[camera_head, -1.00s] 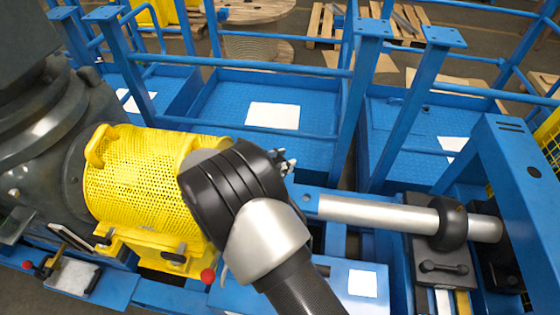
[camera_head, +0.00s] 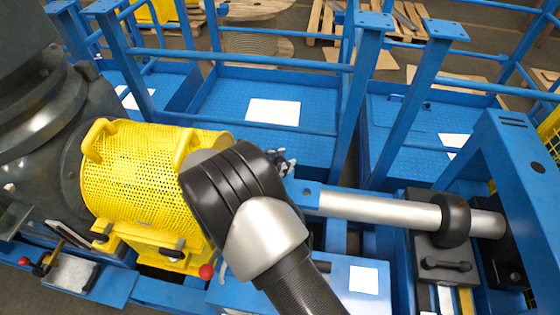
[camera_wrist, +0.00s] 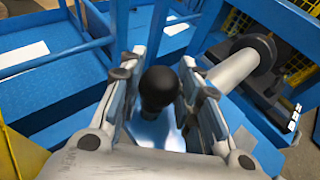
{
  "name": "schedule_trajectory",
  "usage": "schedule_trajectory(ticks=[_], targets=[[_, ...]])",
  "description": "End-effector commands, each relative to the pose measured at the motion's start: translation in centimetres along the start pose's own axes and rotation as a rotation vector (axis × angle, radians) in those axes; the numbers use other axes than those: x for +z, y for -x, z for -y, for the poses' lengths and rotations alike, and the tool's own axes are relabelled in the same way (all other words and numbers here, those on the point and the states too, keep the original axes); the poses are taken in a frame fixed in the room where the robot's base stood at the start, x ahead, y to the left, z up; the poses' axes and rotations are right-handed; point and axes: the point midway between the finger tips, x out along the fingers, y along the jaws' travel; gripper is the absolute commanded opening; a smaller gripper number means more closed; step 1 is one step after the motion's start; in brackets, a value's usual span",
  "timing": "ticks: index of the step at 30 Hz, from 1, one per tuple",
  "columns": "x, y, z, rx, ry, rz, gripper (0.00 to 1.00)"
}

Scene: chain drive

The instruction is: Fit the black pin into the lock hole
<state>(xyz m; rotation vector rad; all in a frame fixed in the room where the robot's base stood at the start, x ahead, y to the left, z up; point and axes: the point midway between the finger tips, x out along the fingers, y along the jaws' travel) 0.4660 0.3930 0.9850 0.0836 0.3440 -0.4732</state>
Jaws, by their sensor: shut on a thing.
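The black pin shows in the wrist view as a round black knob (camera_wrist: 160,88) with a narrower black part below it. My gripper (camera_wrist: 162,82) is shut on it, with a finger on each side. In the head view my gripper (camera_head: 283,163) is mostly behind my wrist, and the pin cannot be made out there. The gripper is just above and left of the blue end piece (camera_head: 300,190) of a silver rod. A small dark spot on that piece may be the lock hole (camera_head: 307,193). Whether the pin's lower end touches anything is hidden.
The silver rod (camera_head: 380,208) runs right through a black collar (camera_head: 455,220). A yellow perforated guard (camera_head: 140,185) stands close on the left. Blue posts and rails (camera_head: 345,110) rise behind the gripper. A blue box with a white label (camera_head: 363,280) is at the front.

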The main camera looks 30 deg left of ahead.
Motion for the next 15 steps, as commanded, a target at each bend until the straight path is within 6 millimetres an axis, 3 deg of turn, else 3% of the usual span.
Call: schedule_trajectory(ticks=[15], targets=[[-1.3,-0.5,0.0,0.000,0.000,0.001,0.03]])
